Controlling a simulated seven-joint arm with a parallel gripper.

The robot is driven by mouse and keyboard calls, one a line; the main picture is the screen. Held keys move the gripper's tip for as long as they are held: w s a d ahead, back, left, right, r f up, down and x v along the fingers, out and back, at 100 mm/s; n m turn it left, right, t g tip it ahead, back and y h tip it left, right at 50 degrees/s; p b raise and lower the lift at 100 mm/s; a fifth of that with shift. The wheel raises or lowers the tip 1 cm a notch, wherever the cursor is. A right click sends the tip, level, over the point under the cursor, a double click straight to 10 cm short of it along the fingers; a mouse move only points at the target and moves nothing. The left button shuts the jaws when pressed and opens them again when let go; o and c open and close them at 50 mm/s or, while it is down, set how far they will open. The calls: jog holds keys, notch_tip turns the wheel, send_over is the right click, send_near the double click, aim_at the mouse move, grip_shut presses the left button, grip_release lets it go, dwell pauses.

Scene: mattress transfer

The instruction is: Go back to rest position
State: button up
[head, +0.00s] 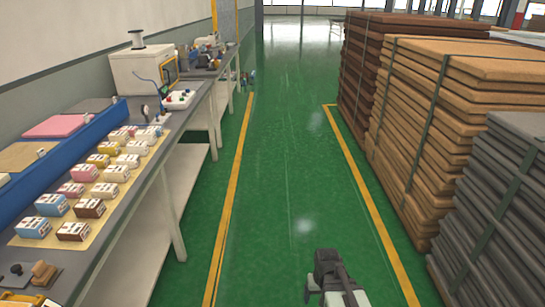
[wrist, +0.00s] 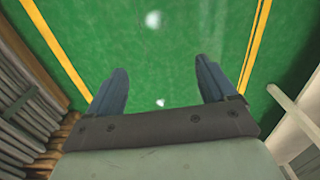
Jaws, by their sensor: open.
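My gripper (wrist: 160,92) shows in the wrist view with its two dark blue fingers spread apart and nothing between them. Behind the fingertips there is only green floor. In the head view part of my arm's end (head: 332,280) shows at the bottom, right of centre, over the aisle. Its fingers cannot be made out clearly there. It is apart from the bench and from the stacks.
A long bench (head: 190,140) on the left carries small cartons (head: 75,231) and a white machine (head: 143,70). Strapped stacks of brown boards (head: 425,110) and grey boards (head: 500,190) stand on the right. The green aisle (head: 290,150) between yellow lines is clear.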

jog(key=s+f+g, duration=0.2)
jog(key=s+f, duration=0.5)
jog(key=s, duration=0.3)
jog(key=s+f+g, duration=0.2)
jog(key=s+f, duration=0.5)
jog(key=s, duration=0.3)
jog(key=s+d+f+g, duration=0.1)
jog(key=s+f+g, duration=0.1)
jog(key=s+f, duration=0.4)
jog(key=s, duration=0.4)
jog(key=shift+s+f+g, duration=0.35)
jog(key=shift+f+g, duration=0.05)
jog(key=shift+o, duration=0.5)
